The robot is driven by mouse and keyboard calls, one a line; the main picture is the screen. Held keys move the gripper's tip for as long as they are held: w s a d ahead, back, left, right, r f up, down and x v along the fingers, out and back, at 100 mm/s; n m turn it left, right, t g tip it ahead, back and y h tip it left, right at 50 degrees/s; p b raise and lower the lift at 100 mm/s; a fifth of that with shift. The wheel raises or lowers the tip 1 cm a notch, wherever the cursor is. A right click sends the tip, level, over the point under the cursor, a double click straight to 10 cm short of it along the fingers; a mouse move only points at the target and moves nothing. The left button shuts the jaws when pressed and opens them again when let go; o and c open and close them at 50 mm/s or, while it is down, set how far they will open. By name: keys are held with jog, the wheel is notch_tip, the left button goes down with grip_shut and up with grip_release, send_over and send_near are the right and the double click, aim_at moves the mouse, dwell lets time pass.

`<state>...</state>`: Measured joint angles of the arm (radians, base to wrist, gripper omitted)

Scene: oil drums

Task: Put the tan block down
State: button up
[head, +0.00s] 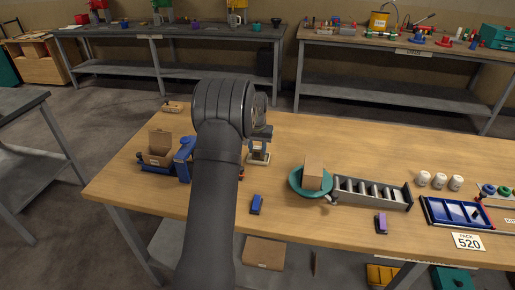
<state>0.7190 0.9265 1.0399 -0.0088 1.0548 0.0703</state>
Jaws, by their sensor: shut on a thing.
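My gripper (259,145) is partly behind my own arm, at the left-centre of the wooden table, pointing down. It is shut on a small pale tan block (259,156), whose outline is small and partly covered by the fingers. I cannot tell whether the block touches the tabletop or hangs just above it. A larger tan box-shaped block (313,176) stands upright in a round teal dish (297,186) to the right of my gripper.
An open cardboard box (160,147) and blue parts (184,158) are on the left. A small blue block (256,204) lies in front. A grey slotted rack (371,192), purple block (381,223), blue tray (456,212) and white jars (439,181) fill the right. Bare wood lies between.

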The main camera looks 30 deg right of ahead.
jog(key=shift+f, duration=0.15)
jog(key=o, duration=1)
notch_tip(320, 180, up, 12)
jog(key=s+a, duration=0.1)
